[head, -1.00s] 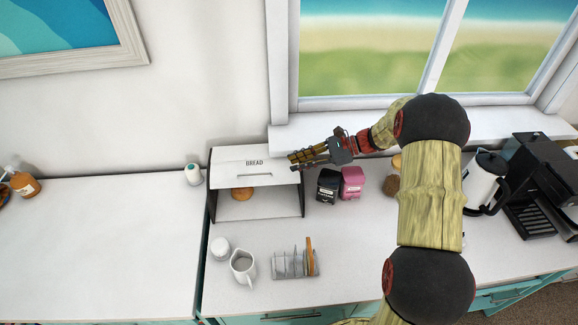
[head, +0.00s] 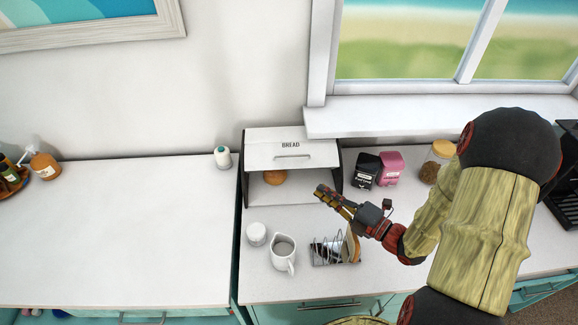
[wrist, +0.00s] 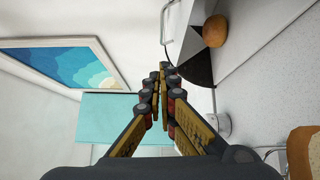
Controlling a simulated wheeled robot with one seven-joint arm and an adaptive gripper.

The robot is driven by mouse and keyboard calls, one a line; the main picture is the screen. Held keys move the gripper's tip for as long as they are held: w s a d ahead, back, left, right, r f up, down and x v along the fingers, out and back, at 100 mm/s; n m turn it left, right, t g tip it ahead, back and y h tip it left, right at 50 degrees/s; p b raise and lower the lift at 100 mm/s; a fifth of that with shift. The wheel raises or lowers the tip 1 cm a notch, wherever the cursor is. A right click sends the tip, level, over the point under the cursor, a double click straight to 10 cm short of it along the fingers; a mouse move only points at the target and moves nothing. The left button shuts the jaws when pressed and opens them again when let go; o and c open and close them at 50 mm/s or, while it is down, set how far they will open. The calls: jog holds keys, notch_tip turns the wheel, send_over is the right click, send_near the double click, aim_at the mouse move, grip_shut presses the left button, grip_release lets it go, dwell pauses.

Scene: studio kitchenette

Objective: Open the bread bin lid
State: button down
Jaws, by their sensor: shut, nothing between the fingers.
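The white bread bin with dark sides (head: 335,180) stands against the wall. Its lid (head: 262,154), marked BREAD and fitted with a bar handle (head: 292,157), is raised, and the front is open below it. A round bread roll (head: 275,177) shows inside; it also shows in the wrist view (wrist: 215,31). My gripper (head: 322,193) is shut and empty, in front of the bin's right side and clear of the lid. In the wrist view the fingertips (wrist: 165,72) are together, with the lid handle (wrist: 166,22) beyond them.
A toast rack (head: 328,254) with bread stands below my gripper. A white jug (head: 283,253) and a small white pot (head: 256,233) are to its left. Black (head: 366,170) and pink (head: 389,168) canisters stand right of the bin. The left counter is largely clear.

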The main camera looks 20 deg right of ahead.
jog(key=w+d+b+x, duration=0.1)
jog(key=d+b+x, duration=0.1)
jog(key=x, duration=1.1)
jog(key=shift+w+d+m, duration=0.15)
jog(key=shift+w+m, duration=0.05)
jog(key=shift+m, duration=0.1)
jog(key=shift+r, duration=0.2)
